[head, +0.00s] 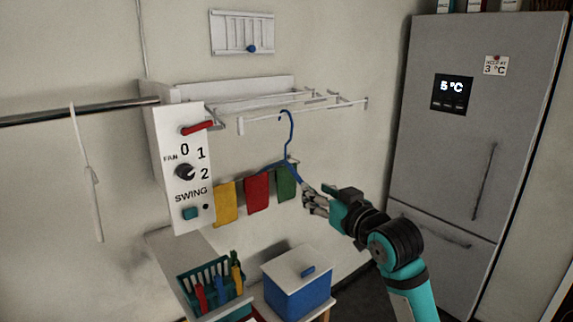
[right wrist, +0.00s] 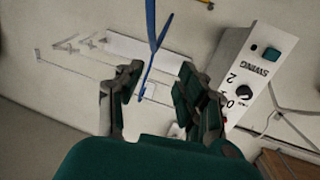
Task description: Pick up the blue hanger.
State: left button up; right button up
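The blue hanger (head: 289,140) hangs by its hook from the front bar of the white wall rack (head: 265,116). Its right shoulder slopes down toward my right gripper (head: 314,200), which is at the hanger's lower right. In the right wrist view, the blue hanger (right wrist: 151,45) runs down from the top edge, between the two fingers of my right gripper (right wrist: 160,80) as seen in the picture. The fingers are spread, with a gap around the hanger. Whether either finger touches it cannot be told. My left gripper is in neither view.
Yellow (head: 226,203), red (head: 257,193) and green (head: 286,184) cloths hang left of my right gripper. A fan control panel (head: 184,150) stands left of the rack. Below are a teal basket (head: 238,310) and a lidded blue box (head: 300,297). A grey fridge (head: 480,130) is at right.

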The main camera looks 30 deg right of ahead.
notch_tip(320, 180, up, 3)
jog(key=p, duration=0.5)
send_near(285, 159)
jog(key=w, duration=0.5)
jog(key=shift+t, duration=0.4)
jog(key=w+p, duration=0.1)
jog(key=w+d+p, duration=0.1)
jog(key=w, duration=0.1)
jog(key=w+r+p, duration=0.1)
jog(key=p, duration=0.1)
jog(key=shift+w+d, duration=0.2)
jog(key=shift+w, duration=0.1)
jog(key=shift+w+f, duration=0.15)
jog(key=shift+w, duration=0.25)
jog(key=shift+s, duration=0.1)
grip_shut()
